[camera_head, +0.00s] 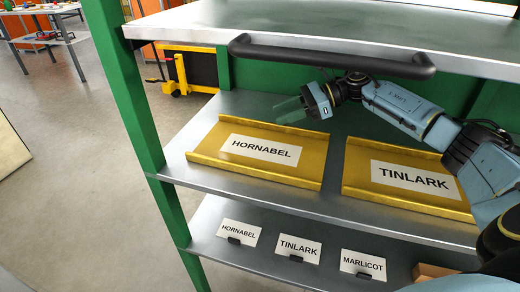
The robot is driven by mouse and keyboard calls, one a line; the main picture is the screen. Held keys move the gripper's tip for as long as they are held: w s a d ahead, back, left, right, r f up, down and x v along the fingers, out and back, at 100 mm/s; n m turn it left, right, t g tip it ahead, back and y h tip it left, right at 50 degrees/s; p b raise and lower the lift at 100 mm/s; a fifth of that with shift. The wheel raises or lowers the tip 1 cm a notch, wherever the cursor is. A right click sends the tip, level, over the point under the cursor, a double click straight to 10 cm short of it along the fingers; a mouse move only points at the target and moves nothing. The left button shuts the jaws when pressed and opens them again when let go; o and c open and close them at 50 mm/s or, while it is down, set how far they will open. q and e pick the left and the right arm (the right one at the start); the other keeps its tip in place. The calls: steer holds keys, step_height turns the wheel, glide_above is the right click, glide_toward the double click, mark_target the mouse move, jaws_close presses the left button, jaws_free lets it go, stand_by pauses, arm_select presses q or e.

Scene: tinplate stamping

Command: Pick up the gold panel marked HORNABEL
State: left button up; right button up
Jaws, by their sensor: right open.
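The gold panel marked HORNABEL (219,157) lies flat on the middle shelf, at the left in the head view. A second gold panel, marked TINLARK (410,200), lies to its right on the same shelf, with a narrow gap between them. My right gripper (290,109) is open and empty. My left gripper is not in view.
The top shelf with a dark bar handle (330,56) overhangs the panels. A green post (125,80) stands at the left. The lower shelf (207,228) holds HORNABEL (239,226), TINLARK (300,241) and MARLICOT (362,257) cards. A yellow cart (182,72) stands behind.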

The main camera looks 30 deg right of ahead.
mark_target(259, 121)
steer(key=shift+w+a+f, duration=0.2)
steer(key=shift+w+a, duration=0.1)
steer(key=shift+a, duration=0.2)
steer(key=b+x, duration=0.1)
steer(key=x, duration=0.2)
steer(key=shift+w+a, duration=0.25)
steer(key=shift+w, duration=0.05)
steer(key=shift+w+a+f, duration=0.1)
steer(key=shift+w+a, duration=0.15)
steer(key=shift+a, duration=0.15)
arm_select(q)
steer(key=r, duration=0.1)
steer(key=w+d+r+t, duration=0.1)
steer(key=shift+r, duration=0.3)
arm_select(e)
jaws_close()
